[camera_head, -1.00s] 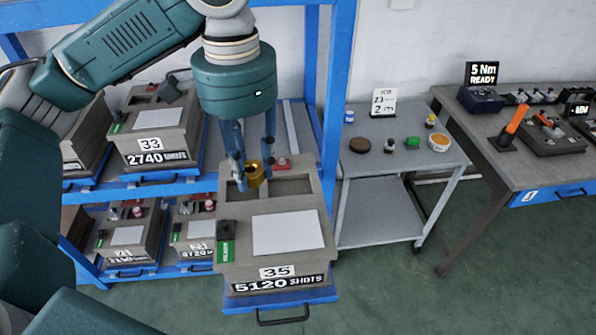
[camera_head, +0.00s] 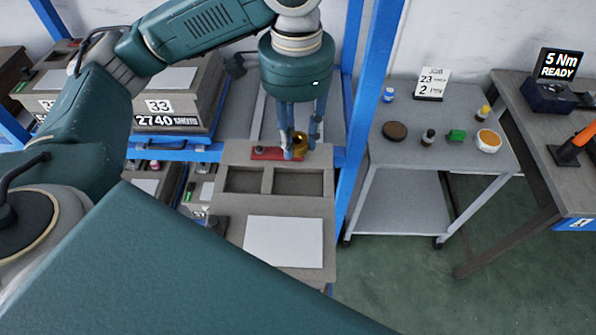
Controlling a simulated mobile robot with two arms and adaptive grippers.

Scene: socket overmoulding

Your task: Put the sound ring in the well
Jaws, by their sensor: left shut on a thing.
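A brass-coloured ring (camera_head: 299,142) is between the fingers of my left gripper (camera_head: 301,148), which is shut on it. The gripper points down over the back edge of a grey-brown mould box (camera_head: 231,217). The box has two rectangular recesses in its top, a left one (camera_head: 246,180) and a right one (camera_head: 297,182), and both look empty. A red piece (camera_head: 265,153) lies at the back of the box, just left of the ring. The fingers hide part of the ring, and I cannot tell whether it touches the box. My right gripper is not in view.
A blue rack post (camera_head: 369,110) stands close right of the gripper. A grey side table (camera_head: 440,105) holds a brown disc (camera_head: 395,131), small bottles and a bowl (camera_head: 488,141). My large teal arm link covers the lower foreground. A workbench (camera_head: 520,105) is far right.

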